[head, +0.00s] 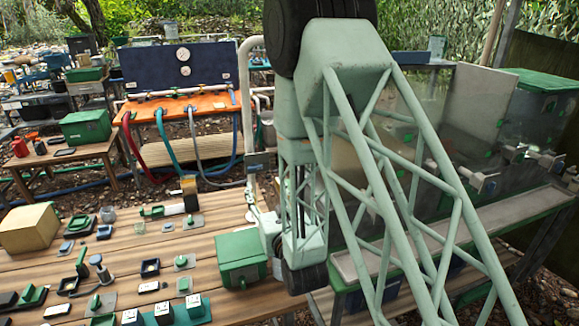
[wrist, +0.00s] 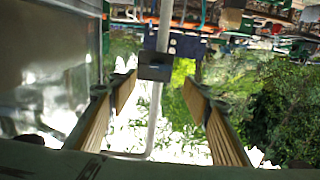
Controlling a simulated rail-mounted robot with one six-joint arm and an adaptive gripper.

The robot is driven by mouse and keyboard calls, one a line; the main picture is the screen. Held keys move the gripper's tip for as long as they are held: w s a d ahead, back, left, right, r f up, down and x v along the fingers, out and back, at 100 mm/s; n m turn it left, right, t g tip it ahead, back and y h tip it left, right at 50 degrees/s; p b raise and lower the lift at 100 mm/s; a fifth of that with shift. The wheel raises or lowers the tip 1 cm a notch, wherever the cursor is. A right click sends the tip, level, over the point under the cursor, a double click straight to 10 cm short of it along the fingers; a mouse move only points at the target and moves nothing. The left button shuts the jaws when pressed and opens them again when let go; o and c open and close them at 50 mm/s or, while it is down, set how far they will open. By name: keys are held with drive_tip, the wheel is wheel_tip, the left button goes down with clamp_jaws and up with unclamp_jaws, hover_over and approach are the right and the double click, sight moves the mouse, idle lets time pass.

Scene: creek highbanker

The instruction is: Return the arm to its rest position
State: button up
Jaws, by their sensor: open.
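My arm is pale green lattice. It rises from the lower right of the head view to a high elbow and folds down to the wrist beside the green box. My gripper (wrist: 160,88) is open in the wrist view, its two ribbed tan fingers spread wide. Nothing is held between them. A grey upright pipe with a small dark box (wrist: 155,66) shows between the fingers; how far off it is I cannot tell. In the head view my gripper is mostly hidden, with a small part showing at the wrist's left.
A green box (head: 241,258) stands against the wrist on the plank table (head: 215,213), with several small parts and a tan box (head: 29,229) to the left. An orange bench (head: 180,105) with hoses is behind. A glass-walled trough (head: 500,215) runs along the right.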

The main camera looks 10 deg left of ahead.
drive_tip(key=shift+w+d+r, duration=0.1)
drive_tip(key=shift+r, duration=0.05)
drive_tip(key=w+d+r+m+g+h, duration=0.2)
drive_tip(key=d+r+h, duration=0.2)
drive_tip(key=d+r, duration=0.6)
drive_tip(key=s+d+r+g+h, duration=0.1)
drive_tip(key=s+d+r, duration=0.15)
drive_tip(key=d, duration=0.35)
drive_tip(key=s+d+r+m+g, duration=0.1)
drive_tip(key=s+d, duration=0.2)
drive_tip(key=d, duration=0.2)
drive_tip(key=s+d+r+g+h, duration=0.1)
drive_tip(key=s+d, duration=0.2)
drive_tip(key=d, duration=0.3)
drive_tip(key=s+d+r+m+g+h, duration=0.1)
drive_tip(key=s+d, duration=0.5)
drive_tip(key=s, duration=0.7)
drive_tip(key=s+d+r+m+g+h, duration=0.1)
drive_tip(key=s+d, duration=0.5)
drive_tip(key=s, duration=0.8)
drive_tip(key=s+d+r+m+g+h, duration=0.1)
drive_tip(key=s+d+r+g, duration=0.2)
drive_tip(key=s, duration=1)
drive_tip(key=d+g, duration=0.1)
drive_tip(key=d, duration=0.2)
drive_tip(key=shift+s+r, duration=0.15)
drive_tip(key=shift+s, duration=0.25)
